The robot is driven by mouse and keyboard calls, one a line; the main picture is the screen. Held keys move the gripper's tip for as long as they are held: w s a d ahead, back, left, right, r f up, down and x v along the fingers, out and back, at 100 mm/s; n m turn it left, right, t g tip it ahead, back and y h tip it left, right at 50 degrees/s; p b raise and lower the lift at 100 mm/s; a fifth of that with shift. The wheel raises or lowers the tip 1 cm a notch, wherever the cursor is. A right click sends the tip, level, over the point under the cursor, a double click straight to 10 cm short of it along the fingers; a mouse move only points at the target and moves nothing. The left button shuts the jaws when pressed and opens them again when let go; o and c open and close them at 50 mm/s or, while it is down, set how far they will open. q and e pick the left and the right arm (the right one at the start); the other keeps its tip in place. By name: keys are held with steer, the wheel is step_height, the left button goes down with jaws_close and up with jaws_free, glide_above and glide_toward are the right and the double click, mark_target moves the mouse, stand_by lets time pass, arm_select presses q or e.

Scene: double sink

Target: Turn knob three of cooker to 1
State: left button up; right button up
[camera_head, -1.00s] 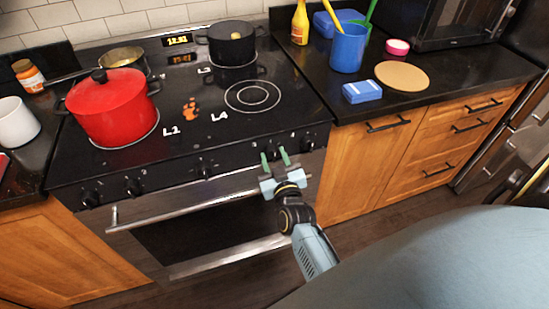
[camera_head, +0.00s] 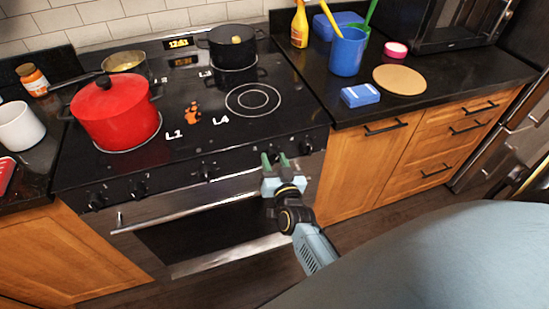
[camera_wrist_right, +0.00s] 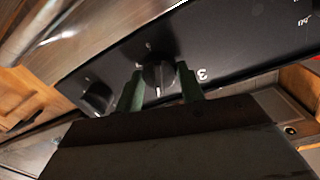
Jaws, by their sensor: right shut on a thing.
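The cooker (camera_head: 165,262) has a black front panel with a row of black knobs. My right gripper (camera_head: 274,160) is at this panel, toward its right end, with its green fingertips pointing at it. In the right wrist view, the fingers stand on both sides of a black knob (camera_wrist_right: 158,77), shut on it. A white line on the knob points down in that view. A white mark like a 3 (camera_wrist_right: 202,74) is on the panel beside it. Another knob (camera_wrist_right: 97,98) is to the left there. In the head view the fingers hide most of the held knob. My left gripper is not in view.
A red pot (camera_head: 115,118), a pan (camera_head: 127,65) and a black pot (camera_head: 232,48) stand on the hob. The oven handle (camera_head: 165,210) runs just below the knobs. The counter (camera_head: 425,95) at right holds a blue cup (camera_head: 347,52) and a blue box (camera_head: 360,95).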

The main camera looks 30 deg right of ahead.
steer(key=m+p, duration=0.1)
steer(key=m, duration=0.2)
steer(key=shift+d+m, duration=0.1)
steer(key=shift+m, duration=1.5)
steer(key=o, duration=1)
steer(key=shift+c, duration=0.2)
steer(key=p+v, duration=0.1)
steer(key=v, duration=1.2)
steer(key=shift+s+r+y, duration=0.15)
steer(key=shift+s+y, duration=0.1)
steer(key=shift+y, duration=0.05)
